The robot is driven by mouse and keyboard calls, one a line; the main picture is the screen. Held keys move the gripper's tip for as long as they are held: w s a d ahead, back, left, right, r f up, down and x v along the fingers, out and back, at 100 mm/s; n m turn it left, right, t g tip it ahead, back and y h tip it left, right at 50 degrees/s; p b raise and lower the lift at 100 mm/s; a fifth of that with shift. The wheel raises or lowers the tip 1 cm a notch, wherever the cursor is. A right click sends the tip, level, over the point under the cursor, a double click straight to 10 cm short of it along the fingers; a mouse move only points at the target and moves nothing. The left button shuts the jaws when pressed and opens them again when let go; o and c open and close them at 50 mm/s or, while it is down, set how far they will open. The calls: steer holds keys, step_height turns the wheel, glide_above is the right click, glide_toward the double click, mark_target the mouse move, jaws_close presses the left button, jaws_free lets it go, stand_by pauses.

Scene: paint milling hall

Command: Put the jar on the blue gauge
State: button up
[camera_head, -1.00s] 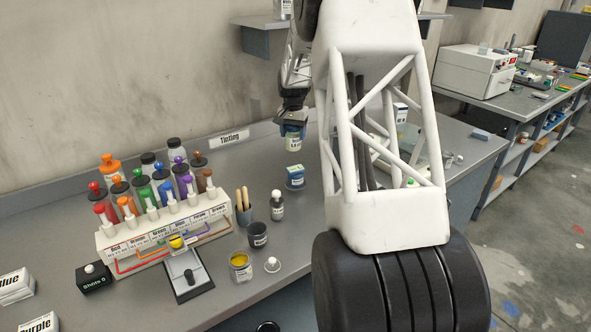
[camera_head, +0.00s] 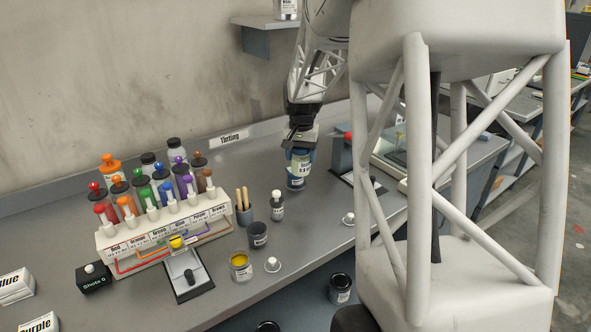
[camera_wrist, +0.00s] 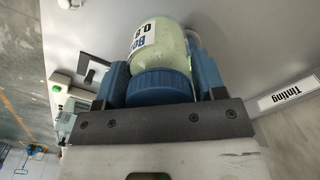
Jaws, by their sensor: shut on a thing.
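The jar (camera_head: 299,168) has pale green glass, a white label and a blue lid. My gripper (camera_head: 299,151) is shut on it from above, its blue fingers on either side of the lid. The wrist view also shows the jar (camera_wrist: 160,48) between the fingers, lid toward the palm. In the head view the jar looks upright, over the spot where the blue gauge stood. The gauge is mostly or wholly hidden behind the jar and fingers. I cannot tell whether the jar touches it.
The tinting rack (camera_head: 165,228) is further left. A red-topped device (camera_head: 342,155) stands close on the right.

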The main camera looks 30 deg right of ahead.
steer(key=shift+s+a+f, duration=0.1)
steer(key=shift+s+a, duration=0.25)
steer(key=shift+s, duration=0.35)
steer(key=shift+s+a+r, duration=0.1)
steer(key=shift+s+a, duration=0.3)
steer(key=shift+s, duration=0.35)
steer(key=shift+s+a+f, duration=0.1)
steer(key=shift+s+a, duration=0.25)
steer(key=shift+s, duration=0.35)
steer(key=w+d, duration=0.3)
steer(key=w, duration=0.4)
steer(key=w+d+f, duration=0.1)
steer(key=w+d, duration=0.3)
steer(key=w, duration=0.3)
steer(key=shift+w+f, duration=0.2)
steer(key=shift+f, duration=0.1)
steer(key=shift+f, duration=0.1)
steer(key=shift+f, duration=1.6)
steer(key=shift+f, duration=0.15)
steer(key=o, duration=1.4)
steer(key=shift+o, duration=0.2)
